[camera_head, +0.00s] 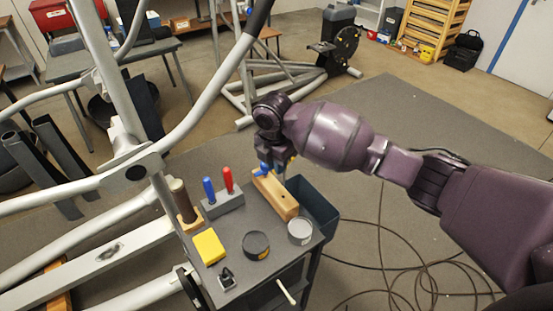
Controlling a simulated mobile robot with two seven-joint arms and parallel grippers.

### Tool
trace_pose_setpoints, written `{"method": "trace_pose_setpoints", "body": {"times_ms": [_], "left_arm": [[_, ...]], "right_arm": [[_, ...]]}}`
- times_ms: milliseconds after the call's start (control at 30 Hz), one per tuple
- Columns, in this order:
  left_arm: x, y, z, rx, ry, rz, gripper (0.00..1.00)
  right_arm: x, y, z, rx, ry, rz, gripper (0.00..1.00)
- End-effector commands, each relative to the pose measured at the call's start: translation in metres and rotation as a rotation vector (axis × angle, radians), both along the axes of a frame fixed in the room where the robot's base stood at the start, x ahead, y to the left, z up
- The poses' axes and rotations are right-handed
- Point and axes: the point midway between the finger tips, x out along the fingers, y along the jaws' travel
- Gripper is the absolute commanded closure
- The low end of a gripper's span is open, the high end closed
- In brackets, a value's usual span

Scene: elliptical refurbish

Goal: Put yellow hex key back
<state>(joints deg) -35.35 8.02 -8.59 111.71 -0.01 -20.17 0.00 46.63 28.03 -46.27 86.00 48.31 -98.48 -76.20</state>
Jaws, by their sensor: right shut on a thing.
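My right gripper (274,165) points down at the far end of a long wooden block (276,195) on the dark cart top. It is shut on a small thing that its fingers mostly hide. I cannot make out the yellow hex key for certain. A small blue piece (262,171) shows at the block's far end, beside the fingers. I cannot tell whether the held thing touches the block. My left gripper is not in view.
The cart top (228,228) also bears a grey holder (223,203) with blue and red handled tools, a yellow block (208,246), a black round tin (255,245) and a grey round tin (300,231). A dark bin (314,208) hangs at the right. Pale frame tubes (196,110) stand left.

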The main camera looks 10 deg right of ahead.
Motion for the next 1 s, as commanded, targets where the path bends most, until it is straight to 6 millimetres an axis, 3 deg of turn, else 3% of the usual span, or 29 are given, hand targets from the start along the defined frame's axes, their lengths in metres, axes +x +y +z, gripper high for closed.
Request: {"method": "trace_pose_setpoints", "body": {"times_ms": [533, 1000], "left_arm": [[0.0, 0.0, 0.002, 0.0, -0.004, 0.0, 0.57], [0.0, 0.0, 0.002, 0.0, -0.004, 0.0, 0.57]], "right_arm": [[0.0, 0.0, -0.04, 0.0, 0.0, 0.0, 1.0], [0.0, 0.0, -0.044, 0.0, -0.001, 0.0, 1.0]]}}
